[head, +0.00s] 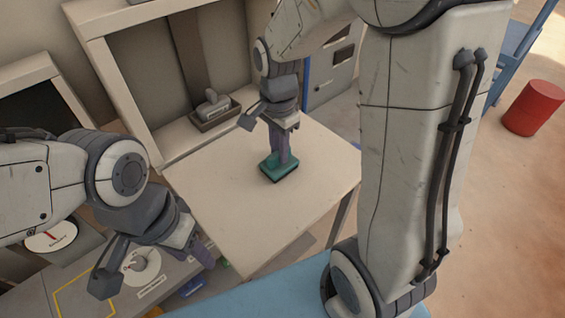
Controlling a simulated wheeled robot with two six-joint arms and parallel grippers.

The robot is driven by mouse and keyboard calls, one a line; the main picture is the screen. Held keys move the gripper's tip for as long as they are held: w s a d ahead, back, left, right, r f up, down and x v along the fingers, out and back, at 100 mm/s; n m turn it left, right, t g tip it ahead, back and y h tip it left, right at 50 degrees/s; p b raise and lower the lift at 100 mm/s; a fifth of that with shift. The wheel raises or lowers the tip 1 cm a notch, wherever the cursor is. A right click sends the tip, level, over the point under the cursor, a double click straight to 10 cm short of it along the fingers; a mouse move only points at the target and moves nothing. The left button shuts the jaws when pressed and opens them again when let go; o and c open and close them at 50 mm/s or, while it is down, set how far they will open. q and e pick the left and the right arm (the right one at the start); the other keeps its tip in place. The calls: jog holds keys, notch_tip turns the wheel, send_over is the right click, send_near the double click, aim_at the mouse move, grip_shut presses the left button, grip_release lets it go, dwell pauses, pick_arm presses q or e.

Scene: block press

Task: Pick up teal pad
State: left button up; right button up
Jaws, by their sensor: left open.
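The teal pad (290,172) is a small flat piece with a dark lower edge, at the pale table's middle. My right gripper (279,156) points straight down onto it, its fingers at the pad's top. The fingers hide part of the pad, and whether they grip it is not clear. I cannot tell whether the pad rests on the table or is slightly above it. My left gripper (204,257) is open, off the table's left front edge, well apart from the pad.
The pale table (225,205) is otherwise clear. A grey bench with dials (140,268) lies at the lower left. A red drum (534,107) stands on the floor at the right.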

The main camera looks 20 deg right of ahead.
grip_shut()
jog(key=shift+r+p, duration=2.15)
jog(key=shift+r, duration=0.15)
